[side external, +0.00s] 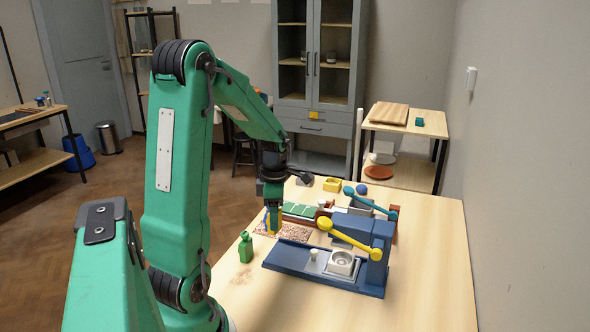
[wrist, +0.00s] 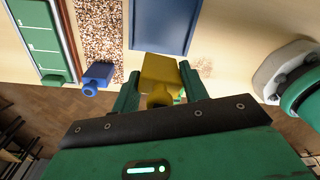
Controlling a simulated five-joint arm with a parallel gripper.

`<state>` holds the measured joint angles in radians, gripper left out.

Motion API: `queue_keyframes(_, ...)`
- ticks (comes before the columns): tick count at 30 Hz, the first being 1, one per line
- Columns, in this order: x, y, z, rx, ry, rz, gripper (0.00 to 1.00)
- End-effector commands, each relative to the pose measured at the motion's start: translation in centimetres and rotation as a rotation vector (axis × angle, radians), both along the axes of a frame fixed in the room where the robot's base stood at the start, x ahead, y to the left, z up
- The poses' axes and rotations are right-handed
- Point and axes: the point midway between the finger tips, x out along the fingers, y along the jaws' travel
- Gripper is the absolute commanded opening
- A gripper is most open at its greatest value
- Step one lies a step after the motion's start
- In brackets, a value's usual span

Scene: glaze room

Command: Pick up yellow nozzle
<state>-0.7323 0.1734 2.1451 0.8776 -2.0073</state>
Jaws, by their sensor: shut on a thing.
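The yellow nozzle (wrist: 160,78) sits between the two green fingers of my gripper (wrist: 160,92) in the wrist view, with its round end towards the camera. The fingers are shut on it. In the side view my gripper (side external: 272,220) points down at the near left edge of the speckled mat (side external: 292,232), and a little of the yellow nozzle (side external: 267,224) shows there. I cannot tell whether the nozzle touches the table.
A green nozzle (side external: 245,248) stands near the table's left edge. A blue nozzle (wrist: 97,77) is left of my gripper in the wrist view. A blue press with a yellow lever (side external: 340,238) stands to the right. The table's front right is clear.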

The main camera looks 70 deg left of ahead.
Motion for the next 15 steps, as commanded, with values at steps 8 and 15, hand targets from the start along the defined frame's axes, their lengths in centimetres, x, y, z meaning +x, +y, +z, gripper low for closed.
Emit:
queue_keyframes(8,1.2,-3.0,2.0,0.005,0.002,-0.002,0.21)
queue_keyframes(15,1.5,-3.9,2.5,0.006,0.003,0.0,0.21)
